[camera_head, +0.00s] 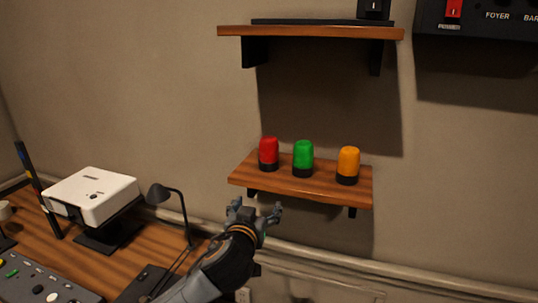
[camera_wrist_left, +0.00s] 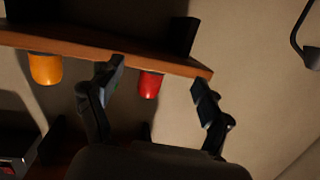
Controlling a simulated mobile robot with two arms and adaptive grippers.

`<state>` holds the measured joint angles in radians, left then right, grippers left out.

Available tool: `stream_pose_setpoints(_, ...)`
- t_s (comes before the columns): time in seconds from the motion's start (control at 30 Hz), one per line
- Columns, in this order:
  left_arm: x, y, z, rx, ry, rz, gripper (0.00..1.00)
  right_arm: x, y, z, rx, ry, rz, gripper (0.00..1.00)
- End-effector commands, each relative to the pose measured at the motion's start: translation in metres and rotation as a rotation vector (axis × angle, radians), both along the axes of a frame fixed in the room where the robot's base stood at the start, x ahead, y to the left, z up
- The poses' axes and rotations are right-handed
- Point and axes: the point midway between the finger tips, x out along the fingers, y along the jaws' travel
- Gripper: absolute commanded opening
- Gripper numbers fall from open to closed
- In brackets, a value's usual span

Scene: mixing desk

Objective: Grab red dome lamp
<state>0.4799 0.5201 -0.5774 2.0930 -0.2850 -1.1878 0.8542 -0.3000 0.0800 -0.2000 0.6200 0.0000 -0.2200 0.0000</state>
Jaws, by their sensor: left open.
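The red dome lamp (camera_head: 269,150) has a black base and stands upright at the left end of the lower wooden shelf (camera_head: 330,193). It also shows in the left wrist view (camera_wrist_left: 150,86), partly cut off by the shelf edge, between the two fingers in the picture. My left gripper (camera_head: 257,208) is open and empty, in front of and a little below the shelf's left end, apart from the lamp. In the left wrist view the open fingers (camera_wrist_left: 158,76) spread to either side of the red dome. My right gripper is not in view.
A green lamp (camera_head: 303,154) and an orange lamp (camera_head: 348,161) stand right of the red one. An upper shelf (camera_head: 310,32) hangs above. A desk lamp (camera_head: 160,193) and a white projector (camera_head: 92,196) stand on the desk at left. Wall space left of the shelf is free.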

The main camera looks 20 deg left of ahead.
Motion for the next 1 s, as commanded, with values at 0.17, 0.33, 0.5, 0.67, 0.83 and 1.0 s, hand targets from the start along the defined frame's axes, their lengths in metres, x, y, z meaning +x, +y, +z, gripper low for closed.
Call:
stream_pose_setpoints(0.17,0.026,0.007,0.060,-0.005,-0.153,0.007,0.79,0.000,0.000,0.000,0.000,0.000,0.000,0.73)
stream_pose_setpoints(0.33,0.042,0.010,0.074,-0.010,-0.183,0.009,0.79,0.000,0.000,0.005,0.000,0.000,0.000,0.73)
stream_pose_setpoints(0.5,0.075,0.014,0.075,-0.008,-0.181,0.010,0.79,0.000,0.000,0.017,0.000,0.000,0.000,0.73)
stream_pose_setpoints(0.67,0.102,0.017,0.073,-0.011,-0.180,0.009,0.79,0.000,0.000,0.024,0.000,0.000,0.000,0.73)
stream_pose_setpoints(0.83,0.115,0.018,0.071,-0.012,-0.179,0.007,0.79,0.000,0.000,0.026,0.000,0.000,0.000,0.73)
stream_pose_setpoints(1.0,0.127,0.019,0.073,-0.010,-0.181,0.008,0.79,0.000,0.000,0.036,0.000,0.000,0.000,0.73)
